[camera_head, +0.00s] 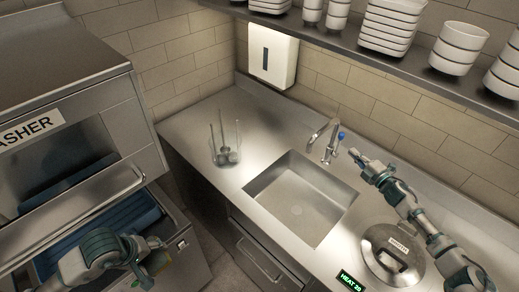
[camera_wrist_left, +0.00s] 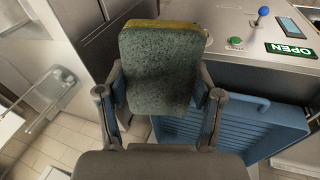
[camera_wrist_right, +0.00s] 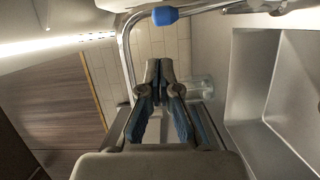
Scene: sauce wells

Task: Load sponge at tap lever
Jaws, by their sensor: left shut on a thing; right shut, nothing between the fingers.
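A sponge (camera_wrist_left: 160,70) with a dark green face and a yellow edge is gripped in the left wrist view. My left gripper (camera_wrist_left: 160,95) is shut on it, one finger on each side. The tap (camera_head: 322,137) stands behind the sink, with a blue-tipped lever (camera_head: 341,135). The blue tip (camera_wrist_right: 165,16) also shows in the right wrist view, beyond my right gripper (camera_wrist_right: 160,68). That gripper (camera_head: 358,157) is shut and empty, right of the tap.
The sink (camera_head: 300,205) is empty. A clear container (camera_head: 225,145) with utensils stands left of it. A lidded pot (camera_head: 392,255) is at the right under my right arm. The washer (camera_head: 75,110) holds a blue rack (camera_wrist_left: 235,125). Shelved dishes (camera_head: 390,30) hang above.

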